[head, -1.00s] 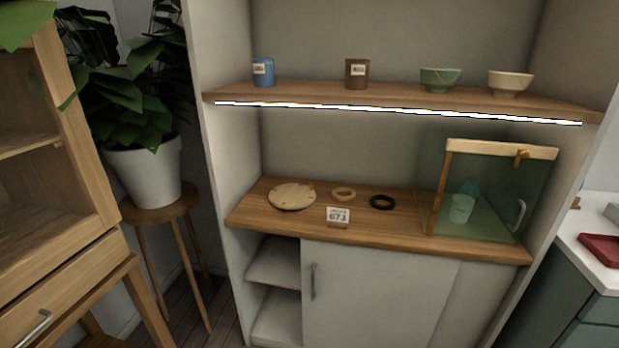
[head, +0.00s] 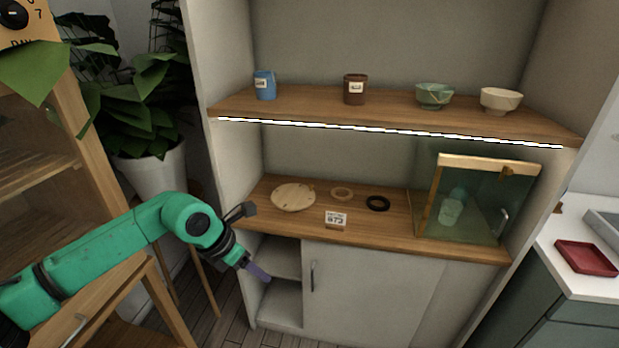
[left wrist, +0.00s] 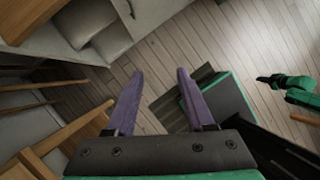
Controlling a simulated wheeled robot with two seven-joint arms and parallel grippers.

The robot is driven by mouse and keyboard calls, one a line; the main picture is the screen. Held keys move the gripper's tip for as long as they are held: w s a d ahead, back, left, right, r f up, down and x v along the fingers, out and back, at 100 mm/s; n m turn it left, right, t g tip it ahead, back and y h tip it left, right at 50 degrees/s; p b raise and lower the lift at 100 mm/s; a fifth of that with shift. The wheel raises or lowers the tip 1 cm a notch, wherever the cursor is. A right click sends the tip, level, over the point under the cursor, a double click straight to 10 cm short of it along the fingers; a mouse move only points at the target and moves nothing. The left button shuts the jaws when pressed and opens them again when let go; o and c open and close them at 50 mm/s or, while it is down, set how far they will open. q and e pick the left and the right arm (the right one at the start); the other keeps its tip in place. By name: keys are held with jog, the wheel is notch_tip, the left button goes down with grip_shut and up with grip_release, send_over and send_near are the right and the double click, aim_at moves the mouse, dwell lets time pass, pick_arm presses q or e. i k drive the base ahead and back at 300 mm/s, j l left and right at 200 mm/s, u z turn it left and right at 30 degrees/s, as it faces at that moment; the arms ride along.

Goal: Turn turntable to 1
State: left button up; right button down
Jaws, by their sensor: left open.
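The turntable (head: 293,197) is a round, flat wooden disc lying on the left part of the cabinet's counter in the head view. A small peg stands at its right edge, and small marks on it are too small to read. My left gripper (head: 262,277) hangs in front of the cabinet's open shelves, below and left of the turntable and apart from it. My right gripper is not in the head view; a green arm part shows at the right of the left wrist view.
A card (head: 336,220), a light ring (head: 341,194) and a dark ring (head: 378,203) lie right of the turntable. A glass case (head: 476,200) with a bottle stands further right. The lit upper shelf (head: 390,117) overhangs the counter. A plant pot (head: 150,180) stands left.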

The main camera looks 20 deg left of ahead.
aim_at(290, 196)
jog(key=i, duration=1.5)
